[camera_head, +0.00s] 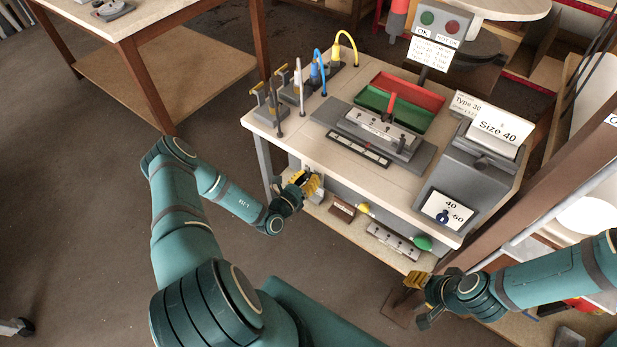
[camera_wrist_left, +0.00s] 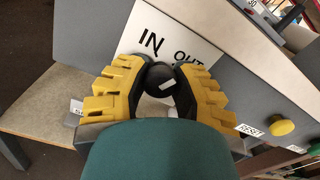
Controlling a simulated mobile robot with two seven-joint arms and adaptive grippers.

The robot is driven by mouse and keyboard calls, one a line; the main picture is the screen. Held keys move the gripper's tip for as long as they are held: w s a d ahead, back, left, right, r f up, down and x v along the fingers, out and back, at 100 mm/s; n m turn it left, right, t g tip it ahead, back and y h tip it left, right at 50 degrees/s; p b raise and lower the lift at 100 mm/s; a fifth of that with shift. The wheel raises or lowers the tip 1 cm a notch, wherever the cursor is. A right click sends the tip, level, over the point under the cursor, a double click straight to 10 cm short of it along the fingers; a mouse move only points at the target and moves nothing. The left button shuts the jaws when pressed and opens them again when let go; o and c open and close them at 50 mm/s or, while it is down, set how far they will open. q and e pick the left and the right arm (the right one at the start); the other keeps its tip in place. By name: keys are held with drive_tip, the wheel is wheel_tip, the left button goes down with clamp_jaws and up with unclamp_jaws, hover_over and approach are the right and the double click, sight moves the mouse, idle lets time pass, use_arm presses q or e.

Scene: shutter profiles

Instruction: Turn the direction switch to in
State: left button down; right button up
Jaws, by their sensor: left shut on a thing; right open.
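The direction switch (camera_wrist_left: 161,78) is a round black knob with a short white mark, on a white plate (camera_wrist_left: 185,40) lettered IN at left and OUT at right. The white mark sits on the knob's lower right part; I cannot tell surely which word it points to. My left gripper (camera_head: 308,184) is at the front left of the workbench, and its yellow fingers (camera_wrist_left: 160,88) are shut around the knob in the left wrist view. In the head view the gripper hides the switch. My right gripper (camera_head: 414,281) is open and empty, below the bench's front right.
A yellow RESET button (camera_wrist_left: 282,127) sits right of the switch on the grey front panel, also visible in the head view (camera_head: 363,208). A green button (camera_head: 422,242) is further right. The workbench top (camera_head: 310,135) overhangs the panel, and a lower shelf (camera_head: 340,222) lies beneath.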

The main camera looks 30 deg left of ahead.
use_arm(q)
drive_tip(key=n, duration=1.3)
drive_tip(key=shift+n, duration=0.4)
drive_tip(key=shift+d, duration=0.1)
drive_tip(key=c, duration=0.7)
unclamp_jaws()
drive_tip(key=shift+s, duration=0.1)
drive_tip(key=s, duration=0.8)
drive_tip(key=s+a, duration=0.1)
drive_tip(key=s, duration=0.3)
